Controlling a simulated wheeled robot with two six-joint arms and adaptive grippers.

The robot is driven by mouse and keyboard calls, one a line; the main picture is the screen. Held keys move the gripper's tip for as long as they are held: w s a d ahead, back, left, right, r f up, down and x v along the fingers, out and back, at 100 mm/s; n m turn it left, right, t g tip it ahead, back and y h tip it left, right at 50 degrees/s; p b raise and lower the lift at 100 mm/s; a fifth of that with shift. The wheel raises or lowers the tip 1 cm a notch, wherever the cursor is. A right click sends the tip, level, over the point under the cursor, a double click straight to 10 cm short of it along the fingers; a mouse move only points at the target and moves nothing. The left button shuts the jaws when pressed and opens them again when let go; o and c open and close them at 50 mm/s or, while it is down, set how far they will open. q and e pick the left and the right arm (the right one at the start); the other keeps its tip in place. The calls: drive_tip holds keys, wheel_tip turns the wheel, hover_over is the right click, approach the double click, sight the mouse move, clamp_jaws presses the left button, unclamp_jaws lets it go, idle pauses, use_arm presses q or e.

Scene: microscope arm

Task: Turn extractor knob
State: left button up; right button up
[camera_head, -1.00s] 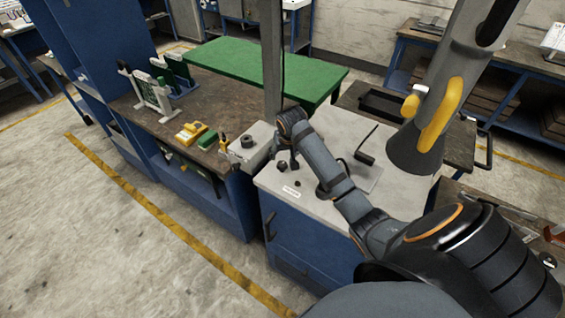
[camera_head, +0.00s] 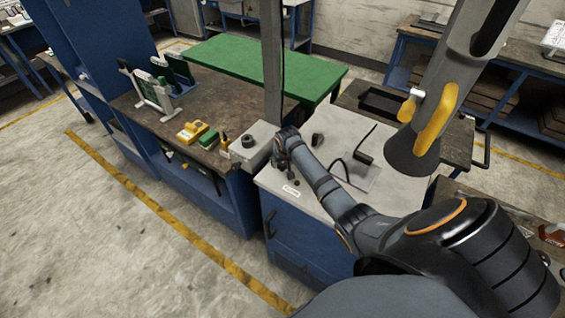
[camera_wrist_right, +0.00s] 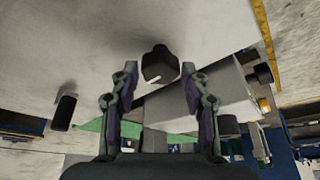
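The grey extractor hood (camera_head: 412,158) hangs at the right of the head view, with a long yellow handle (camera_head: 437,118) and a small yellow knob (camera_head: 406,110) on its side. My right gripper (camera_head: 284,172) points down over the left part of the white cabinet top, well away from the hood. In the right wrist view my gripper (camera_wrist_right: 158,72) is open, its two fingers apart. A black knob-like piece (camera_wrist_right: 160,65) shows between the fingertips; I cannot tell whether it touches them. My left gripper is not in view.
The white cabinet top (camera_head: 345,125) also bears an upright black piece (camera_head: 316,140) and a black stand (camera_head: 364,150). A grey box with a black knob (camera_head: 247,141) stands left of my gripper, close to a grey post (camera_head: 272,70). A green table (camera_head: 260,62) is behind.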

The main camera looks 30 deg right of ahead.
drive_tip(key=c, duration=0.7)
